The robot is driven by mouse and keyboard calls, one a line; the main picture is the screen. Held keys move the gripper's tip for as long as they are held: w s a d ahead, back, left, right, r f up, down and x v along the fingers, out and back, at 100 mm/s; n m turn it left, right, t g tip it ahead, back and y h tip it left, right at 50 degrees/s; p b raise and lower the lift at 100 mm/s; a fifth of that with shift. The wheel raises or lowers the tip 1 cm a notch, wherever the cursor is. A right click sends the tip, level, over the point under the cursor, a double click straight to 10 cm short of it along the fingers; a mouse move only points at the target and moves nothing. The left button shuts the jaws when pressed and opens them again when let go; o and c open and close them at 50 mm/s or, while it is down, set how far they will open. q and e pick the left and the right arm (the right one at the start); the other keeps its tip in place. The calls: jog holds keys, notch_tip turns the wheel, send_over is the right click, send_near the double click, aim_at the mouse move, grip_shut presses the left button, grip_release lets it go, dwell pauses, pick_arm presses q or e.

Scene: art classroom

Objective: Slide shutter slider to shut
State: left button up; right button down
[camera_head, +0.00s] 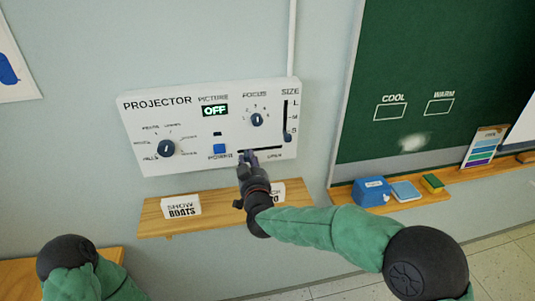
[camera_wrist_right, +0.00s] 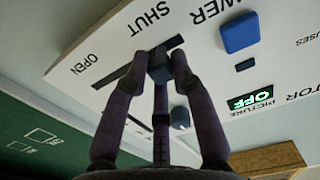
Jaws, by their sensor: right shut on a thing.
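The white projector panel (camera_head: 185,126) is on the wall, with a dark horizontal shutter slot (camera_head: 268,149) at its lower right. My right gripper (camera_head: 248,158) is at the left part of this slot and hides the slider in the head view. In the right wrist view, my right gripper (camera_wrist_right: 158,75) is shut on the shutter slider's dark knob (camera_wrist_right: 159,64). The knob is nearer the SHUT label (camera_wrist_right: 148,21) than the OPEN label (camera_wrist_right: 84,64), with slot showing on both sides. My left gripper is out of view.
The panel also carries a blue power button (camera_head: 219,149), a focus knob (camera_head: 257,120) and a size slider (camera_head: 288,136). A wooden shelf (camera_head: 220,218) with label blocks runs below. A green chalkboard (camera_head: 430,80) is to the right.

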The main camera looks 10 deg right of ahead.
jog(key=shift+a+r, duration=0.15)
jog(key=shift+a, duration=0.25)
jog(key=c, duration=1.1)
grip_release()
jog(key=shift+a, duration=0.25)
jog(key=s, duration=1.2)
jog(key=shift+f, duration=0.2)
